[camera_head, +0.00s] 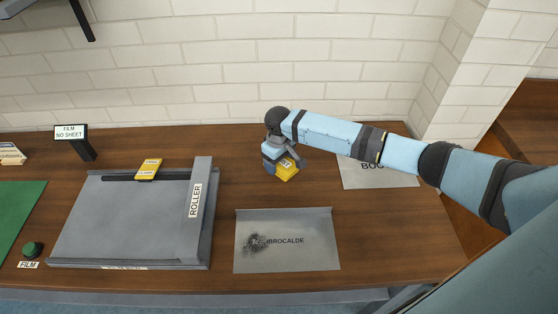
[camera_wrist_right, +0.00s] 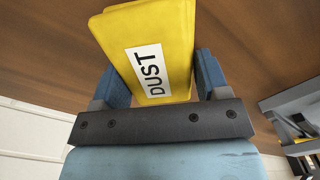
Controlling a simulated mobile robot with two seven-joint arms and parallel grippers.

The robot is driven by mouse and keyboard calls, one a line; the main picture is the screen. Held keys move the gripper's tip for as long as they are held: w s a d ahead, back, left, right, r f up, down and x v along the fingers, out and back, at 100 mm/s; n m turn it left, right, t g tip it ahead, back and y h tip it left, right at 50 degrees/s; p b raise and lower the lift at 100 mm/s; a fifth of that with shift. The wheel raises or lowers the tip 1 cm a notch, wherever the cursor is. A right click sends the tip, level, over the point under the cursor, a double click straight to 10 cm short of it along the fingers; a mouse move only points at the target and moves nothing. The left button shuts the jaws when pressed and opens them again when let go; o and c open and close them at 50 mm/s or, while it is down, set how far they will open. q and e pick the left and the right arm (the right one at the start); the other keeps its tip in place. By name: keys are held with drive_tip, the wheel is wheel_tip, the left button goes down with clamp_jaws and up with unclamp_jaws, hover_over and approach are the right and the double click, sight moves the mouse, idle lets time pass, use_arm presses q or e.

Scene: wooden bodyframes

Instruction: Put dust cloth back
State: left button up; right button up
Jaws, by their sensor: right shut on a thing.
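The dust cloth (camera_head: 287,172) is a yellow block with a white label; the label reads DUST in the right wrist view (camera_wrist_right: 150,50). My right gripper (camera_head: 280,163) is shut on it, with blue fingers on both sides of the cloth in the wrist view (camera_wrist_right: 165,80). The cloth is at or just above the wooden table, behind a grey plate; I cannot tell whether it touches the table. The grey plate (camera_head: 310,258) reads IBROCALDE and has a dark smudge at its left. My left gripper is not in view.
A grey tray (camera_head: 120,225) with a ROLLER bar (camera_head: 195,200) and a yellow CLAMP piece (camera_head: 148,169) stands at left. A FILM NO SHEET sign (camera_head: 71,131) and a green mat (camera_head: 15,215) are further left. A brick wall bounds the back.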

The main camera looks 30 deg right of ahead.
drive_tip(key=o, duration=0.9)
drive_tip(key=shift+f, duration=0.1)
wheel_tip(320, 180, up, 12)
drive_tip(key=shift+r, duration=0.2)
